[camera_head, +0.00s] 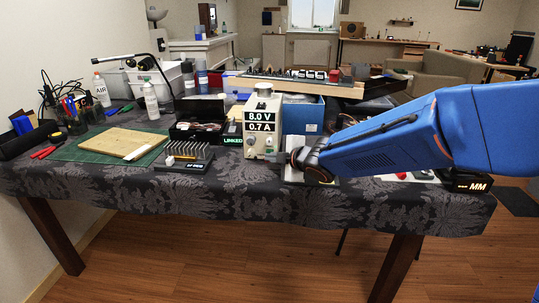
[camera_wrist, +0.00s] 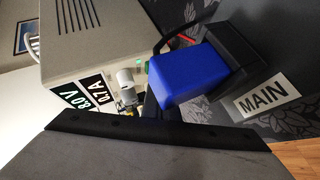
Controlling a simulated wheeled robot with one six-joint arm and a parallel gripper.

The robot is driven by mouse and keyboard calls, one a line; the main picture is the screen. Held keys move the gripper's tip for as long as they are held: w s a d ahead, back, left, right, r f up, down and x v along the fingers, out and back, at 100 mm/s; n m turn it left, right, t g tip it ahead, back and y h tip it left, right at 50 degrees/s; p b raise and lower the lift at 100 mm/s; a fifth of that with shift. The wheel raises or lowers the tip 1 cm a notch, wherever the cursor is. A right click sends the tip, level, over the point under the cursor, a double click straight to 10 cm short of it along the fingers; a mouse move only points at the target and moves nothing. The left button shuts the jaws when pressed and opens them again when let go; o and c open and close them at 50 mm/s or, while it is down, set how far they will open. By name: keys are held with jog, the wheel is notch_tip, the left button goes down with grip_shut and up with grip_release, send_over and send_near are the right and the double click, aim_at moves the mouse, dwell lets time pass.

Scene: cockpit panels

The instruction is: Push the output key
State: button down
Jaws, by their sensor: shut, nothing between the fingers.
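The power supply (camera_head: 262,122) is a pale box on the table, with a display reading 8.0 V and 0.7 A. I cannot tell for certain which part is the output key. My gripper (camera_head: 303,161) is shut and empty, low beside the right side of the power supply. Its fingertips are not clear in the head view. I cannot tell whether it touches anything.
A blue block on a black base (camera_wrist: 188,72) stands near the supply, by a MAIN label (camera_wrist: 262,97). A blue box (camera_head: 303,113) stands behind. Floor in front of the table is clear.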

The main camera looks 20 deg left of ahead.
jog(key=shift+w+a, duration=0.1)
jog(key=shift+w, duration=0.25)
jog(key=shift+s, duration=0.45)
jog(key=shift+s, duration=0.1)
jog(key=shift+s+d, duration=0.25)
jog(key=shift+s, duration=0.7)
jog(key=shift+s+d, duration=0.3)
jog(key=shift+s, duration=0.65)
jog(key=shift+s+d, duration=0.25)
jog(key=shift+s, duration=0.7)
